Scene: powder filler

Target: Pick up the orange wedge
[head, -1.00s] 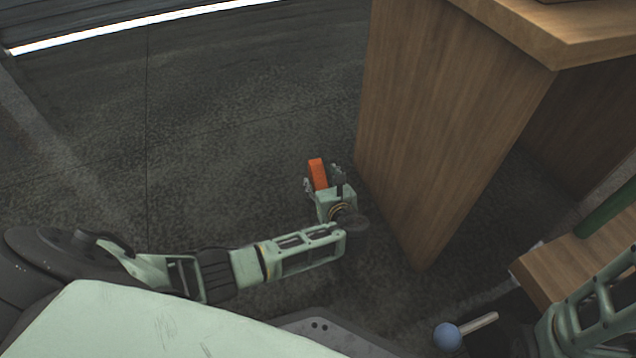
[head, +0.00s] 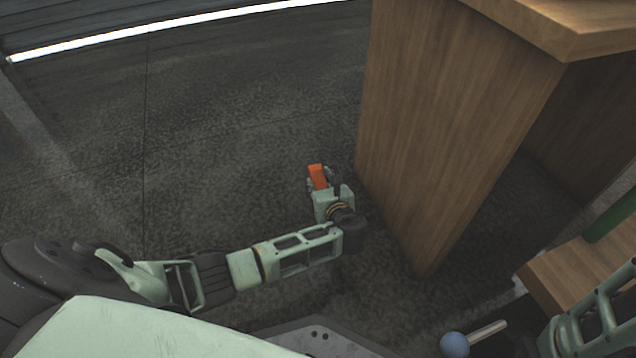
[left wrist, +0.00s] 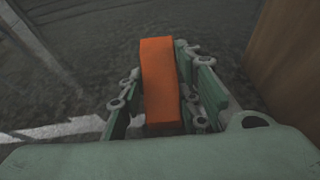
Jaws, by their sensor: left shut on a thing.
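The orange wedge (head: 317,176) is between the fingers of my left gripper (head: 320,184), just left of the wooden panel in the head view. In the left wrist view the wedge (left wrist: 160,85) stands lengthwise between the two green padded fingers of the left gripper (left wrist: 160,95), which is shut on it. Whether the wedge touches the floor cannot be told. Of my right arm only green links show at the lower right of the head view; its gripper is not visible.
A tall wooden panel (head: 440,130) of a table or cabinet stands close on the right of the left gripper. A lower wooden surface (head: 575,270) with a green object (head: 612,218) is at the right. A blue ball on a stick (head: 455,344) is at the bottom. Dark floor (head: 230,130) lies open to the left.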

